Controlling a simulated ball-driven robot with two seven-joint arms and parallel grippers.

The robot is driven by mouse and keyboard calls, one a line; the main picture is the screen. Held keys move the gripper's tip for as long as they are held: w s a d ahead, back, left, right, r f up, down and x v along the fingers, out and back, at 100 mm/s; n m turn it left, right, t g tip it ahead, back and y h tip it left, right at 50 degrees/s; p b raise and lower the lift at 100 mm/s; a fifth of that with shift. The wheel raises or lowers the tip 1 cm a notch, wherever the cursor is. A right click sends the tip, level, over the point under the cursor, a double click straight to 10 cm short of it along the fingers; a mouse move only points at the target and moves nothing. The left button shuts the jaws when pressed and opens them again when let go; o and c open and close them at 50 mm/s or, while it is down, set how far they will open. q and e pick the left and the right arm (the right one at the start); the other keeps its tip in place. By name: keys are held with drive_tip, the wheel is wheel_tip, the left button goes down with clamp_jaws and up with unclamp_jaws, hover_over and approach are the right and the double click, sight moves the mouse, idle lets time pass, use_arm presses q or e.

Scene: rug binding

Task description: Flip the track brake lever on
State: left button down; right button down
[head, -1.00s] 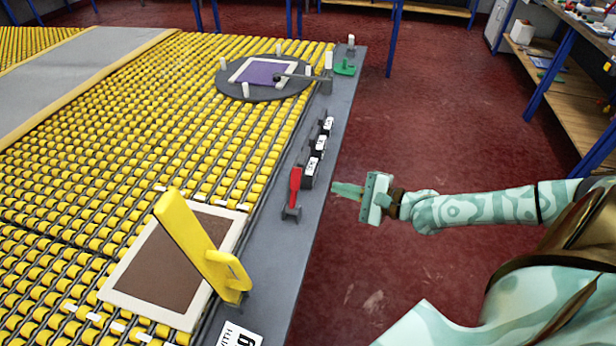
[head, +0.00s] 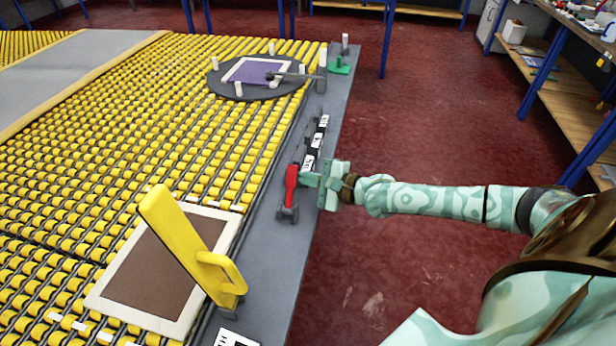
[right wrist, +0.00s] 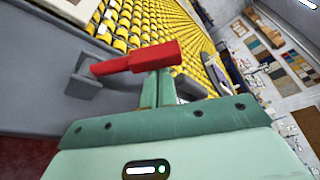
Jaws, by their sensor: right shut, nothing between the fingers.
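A red lever (head: 291,184) stands on a small grey bracket (head: 288,213) on the grey side rail of the roller table. I take it to be the track brake lever. In the right wrist view the red lever (right wrist: 135,60) lies across the picture, in front of my fingertips. My right gripper (head: 308,179) is shut and empty, its fingertips at the upper part of the lever on its right side. They look to be touching it or very close. My left gripper is not in view.
A yellow handle (head: 190,245) stands over a brown mat with a pale border (head: 120,262). Black switches with white labels (head: 317,143) line the rail beyond the lever. A dark turntable (head: 222,88) and a green-based post (head: 340,68) are farther back. The red floor right of the rail is clear.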

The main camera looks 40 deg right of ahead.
sight(289, 174)
drive_tip(key=shift+r, duration=0.1)
drive_tip(key=shift+s+a+r+n+t+p, duration=0.35)
drive_tip(key=shift+r+n+p, duration=0.25)
drive_tip(key=shift+p, duration=0.6)
drive_tip(key=shift+s+a+r+n+t+p, duration=0.25)
drive_tip(key=shift+a+n+p, duration=0.1)
drive_tip(key=shift+n+p, duration=0.25)
drive_tip(key=shift+s+a+r+n+t+p, duration=0.1)
drive_tip(key=shift+s+a+r+n+p, duration=0.15)
drive_tip(key=shift+n+p, duration=0.3)
drive_tip(key=s+a+n+t+y+p, duration=0.1)
drive_tip(key=s+a+n, duration=0.3)
drive_tip(key=n, duration=0.5)
drive_tip(key=shift+s+a+f+t+y, duration=0.3)
drive_tip(key=shift+a+f+t, duration=0.05)
drive_tip(key=shift+a+t, duration=0.35)
drive_tip(key=shift+s+a+f, duration=0.15)
drive_tip(key=shift+s+f, duration=0.1)
drive_tip(key=shift+f, duration=0.05)
